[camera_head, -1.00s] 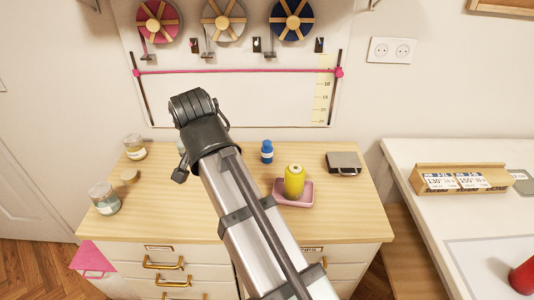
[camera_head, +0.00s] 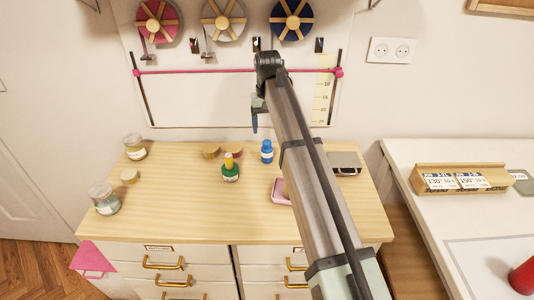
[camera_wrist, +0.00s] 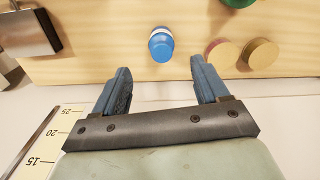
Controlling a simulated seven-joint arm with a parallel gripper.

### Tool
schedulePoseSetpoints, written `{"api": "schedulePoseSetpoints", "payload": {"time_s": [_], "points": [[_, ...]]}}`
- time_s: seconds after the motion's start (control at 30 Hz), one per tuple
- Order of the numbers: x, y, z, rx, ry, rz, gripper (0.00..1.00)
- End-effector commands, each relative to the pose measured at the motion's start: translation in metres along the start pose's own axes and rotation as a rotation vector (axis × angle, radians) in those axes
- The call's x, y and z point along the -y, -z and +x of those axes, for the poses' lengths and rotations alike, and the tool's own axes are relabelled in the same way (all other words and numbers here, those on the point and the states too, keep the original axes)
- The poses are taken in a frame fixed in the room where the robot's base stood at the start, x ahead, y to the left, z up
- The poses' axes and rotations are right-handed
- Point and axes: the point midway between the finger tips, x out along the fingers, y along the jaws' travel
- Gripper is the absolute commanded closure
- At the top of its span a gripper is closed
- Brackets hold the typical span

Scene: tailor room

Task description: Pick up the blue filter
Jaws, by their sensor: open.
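The blue filter (camera_head: 267,153), a small blue cylinder with a white band, stands on the wooden cabinet top (camera_head: 160,200) near its back middle. In the wrist view the blue filter (camera_wrist: 161,45) shows beyond the fingertips, roughly centred between them. My gripper (camera_head: 254,123) is above and behind the cabinet's back edge, by the wall board, apart from the filter. In the wrist view my gripper (camera_wrist: 161,75) has its two blue-grey fingers spread with nothing between them.
A pink tray (camera_head: 280,191) is partly behind my arm. A grey box (camera_head: 345,162) is at right. Jars (camera_head: 104,199) stand at left.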

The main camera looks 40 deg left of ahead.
Motion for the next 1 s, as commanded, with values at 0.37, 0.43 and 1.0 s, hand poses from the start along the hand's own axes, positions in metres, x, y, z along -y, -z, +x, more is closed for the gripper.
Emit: {"api": "schedulePoseSetpoints", "payload": {"time_s": [0.37,0.43,1.0], "points": [[0.001,-0.001,0.061,0.0,0.0,0.001,0.26],[0.001,0.0,0.067,-0.001,0.0,0.001,0.26],[0.002,0.001,0.118,-0.002,0.0,0.001,0.26]]}}
